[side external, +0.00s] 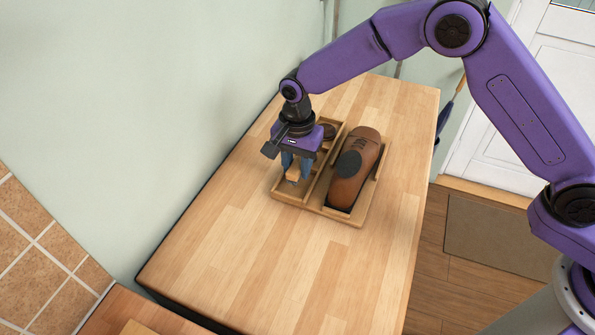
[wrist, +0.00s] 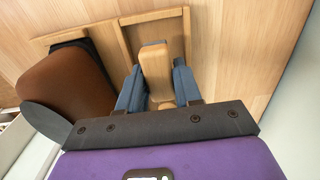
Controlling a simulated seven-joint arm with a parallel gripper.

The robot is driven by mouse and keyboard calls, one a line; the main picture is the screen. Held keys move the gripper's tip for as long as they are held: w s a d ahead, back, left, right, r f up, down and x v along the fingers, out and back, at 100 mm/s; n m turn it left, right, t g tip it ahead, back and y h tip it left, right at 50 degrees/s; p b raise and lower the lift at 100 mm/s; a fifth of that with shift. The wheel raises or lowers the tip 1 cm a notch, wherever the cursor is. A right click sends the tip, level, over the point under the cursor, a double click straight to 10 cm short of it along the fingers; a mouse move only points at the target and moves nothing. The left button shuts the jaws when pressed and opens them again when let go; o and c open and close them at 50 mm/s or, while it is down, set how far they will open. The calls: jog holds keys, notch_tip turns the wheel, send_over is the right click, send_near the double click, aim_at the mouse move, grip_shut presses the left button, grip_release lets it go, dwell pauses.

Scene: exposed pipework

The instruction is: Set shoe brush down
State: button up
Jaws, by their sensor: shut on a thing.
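The shoe brush (wrist: 155,68) has a light wooden body and is between the two blue fingers of my gripper (wrist: 157,85). In the side external view the brush (side external: 292,173) shows as a small tan piece low between the fingers. My gripper (side external: 296,172) is shut on it, pointing down over the left part of a wooden tray (side external: 342,217). In the wrist view the brush lies over a tray compartment framed by a wooden rim (wrist: 152,16). I cannot tell whether the brush touches the tray floor.
A large brown leather-like object (side external: 356,168) with a dark round patch fills the tray's right part, close to my gripper. A dark round item (side external: 329,132) sits in a far compartment. The wooden tabletop (side external: 240,250) is clear in front. A wall (side external: 150,110) stands at left.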

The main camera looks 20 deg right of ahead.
aim_at(297, 164)
jog(key=shift+f, duration=1.2)
jog(key=shift+f, duration=0.1)
jog(key=o, duration=0.7)
notch_tip(297, 164, up, 11)
jog(key=shift+r, duration=0.65)
